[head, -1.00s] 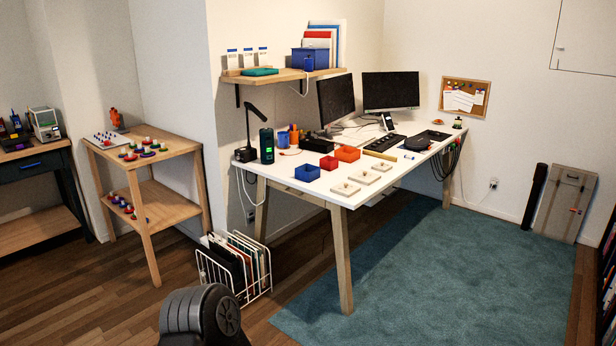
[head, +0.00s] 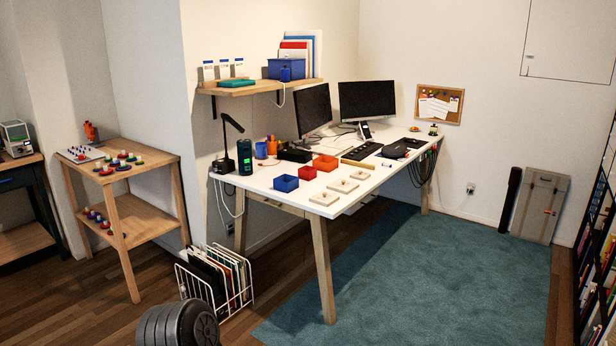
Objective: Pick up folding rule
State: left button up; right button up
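A thin tan strip (head: 358,163) lies on the white desk (head: 265,183) in front of the dark keyboard. It may be the folding rule, but it is too small to tell for sure. A small pale stick (head: 386,165) lies just right of it. Neither of my grippers is in view, and both of these items are well away across the room.
Blue (head: 285,183) and red (head: 326,162) bins, light square blocks (head: 341,186), a lamp (head: 228,145) and monitors (head: 367,100) crowd the desk. A wire file rack (head: 215,280) stands by its left legs. A bookshelf (head: 597,230) is at right. The teal rug (head: 420,280) is clear.

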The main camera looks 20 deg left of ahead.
aim_at(357, 165)
jog(key=i+j+z, duration=0.2)
jog(key=i+j, duration=2.25)
